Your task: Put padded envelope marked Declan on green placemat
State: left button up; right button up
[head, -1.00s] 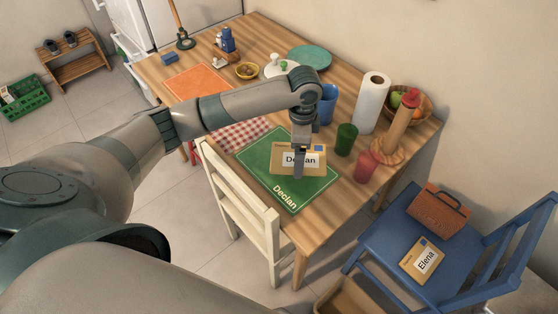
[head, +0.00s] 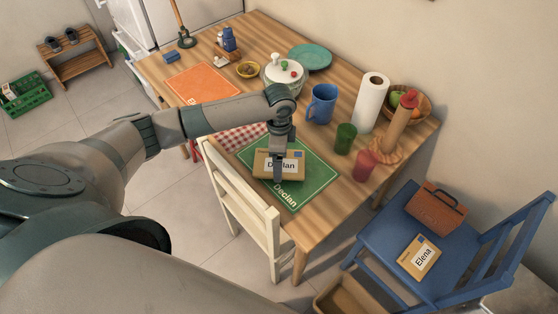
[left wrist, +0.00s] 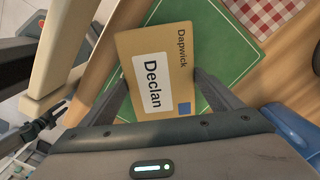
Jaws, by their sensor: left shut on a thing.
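The tan padded envelope marked Declan (head: 262,164) is over the green placemat (head: 316,184), which also bears the name Declan. The envelope shows in the left wrist view (left wrist: 180,45) with a white name label and a blue square. My left gripper (head: 279,176) points down and is shut on the envelope; its fingers show at the envelope's two sides in the left wrist view (left wrist: 160,88). I cannot tell whether the envelope touches the placemat. A dark part at the left of the wrist view may be my right gripper; its jaws are unclear.
A blue mug (head: 321,104), green cup (head: 345,138), red cup (head: 365,165) and paper towel roll (head: 372,103) stand right of the placemat. A cream chair (head: 240,205) is at the table's near edge. An envelope marked Elena (head: 421,257) lies on the blue chair (head: 385,238).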

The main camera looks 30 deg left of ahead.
pick_arm(q)
jog(key=shift+f, duration=1.05)
jog(key=shift+f, duration=0.1)
jog(key=o, duration=0.9)
jog(key=shift+o, duration=0.2)
notch_tip(320, 180, up, 12)
jog(key=b, duration=0.1)
jog(key=shift+b, duration=0.3)
